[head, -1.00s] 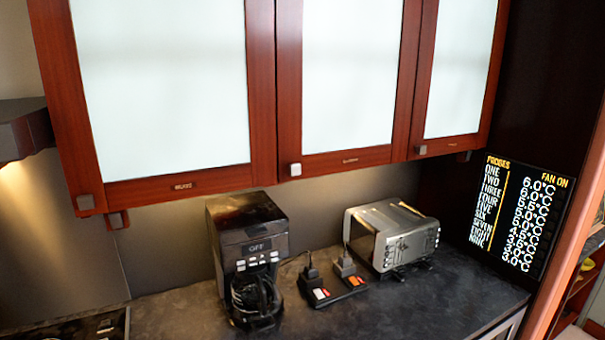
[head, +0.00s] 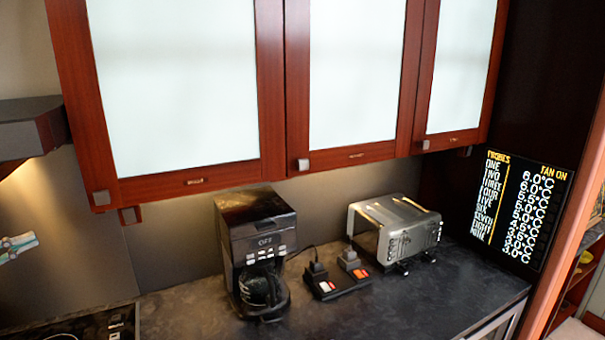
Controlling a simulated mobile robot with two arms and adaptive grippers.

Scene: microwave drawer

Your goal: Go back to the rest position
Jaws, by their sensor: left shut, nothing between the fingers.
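My left gripper (head: 30,241) shows at the left edge of the head view, small and partly cut off by the frame. Its light grey fingers with teal parts point right and are shut with nothing between them. It appears in front of the grey back wall, left of the wall cabinets and below the range hood, apart from the counter things. My right gripper is out of view. No microwave drawer shows in this view.
Wall cabinets (head: 180,182) with frosted doors hang above a dark counter (head: 185,315). On it stand a coffee maker (head: 262,240), a power strip with plugs (head: 337,284) and a silver toaster (head: 395,232). A range hood (head: 30,128) juts out at left. A display panel (head: 522,210) hangs right.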

